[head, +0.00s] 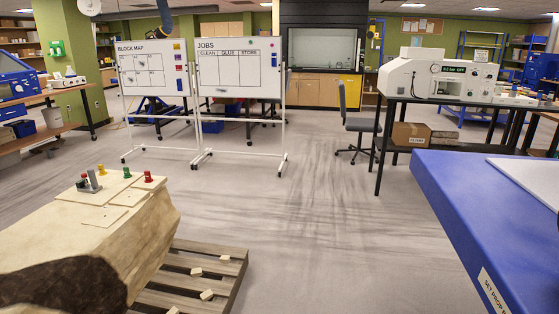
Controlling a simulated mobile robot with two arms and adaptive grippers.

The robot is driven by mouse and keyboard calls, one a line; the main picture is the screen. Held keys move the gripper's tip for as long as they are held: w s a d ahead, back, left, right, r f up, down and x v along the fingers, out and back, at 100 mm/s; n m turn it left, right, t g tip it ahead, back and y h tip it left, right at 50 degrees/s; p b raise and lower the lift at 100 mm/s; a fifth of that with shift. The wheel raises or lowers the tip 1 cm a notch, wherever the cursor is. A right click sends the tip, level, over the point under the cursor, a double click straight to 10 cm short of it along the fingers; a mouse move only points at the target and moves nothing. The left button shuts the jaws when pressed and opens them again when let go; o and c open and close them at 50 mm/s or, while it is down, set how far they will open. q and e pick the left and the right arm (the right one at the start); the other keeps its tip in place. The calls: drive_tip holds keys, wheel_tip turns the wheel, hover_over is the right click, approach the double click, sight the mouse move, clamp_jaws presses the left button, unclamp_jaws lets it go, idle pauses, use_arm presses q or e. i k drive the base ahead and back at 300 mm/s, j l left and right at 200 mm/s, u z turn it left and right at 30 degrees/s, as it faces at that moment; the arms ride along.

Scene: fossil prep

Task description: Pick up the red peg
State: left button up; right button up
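A red peg (148,177) stands upright on the top face of a large pale block (125,238) at the lower left of the head view. Neither of my grippers is in view.
The block rests on a wooden pallet (232,258) with small pale chips. A blue-topped surface (450,195) fills the right side. Two whiteboards (155,98) (238,95), an office chair (351,124) and a dark table with a white machine (440,78) stand farther back. The middle floor is clear.

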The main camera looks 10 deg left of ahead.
sight(148, 175)
drive_tip(key=i, duration=1.95)
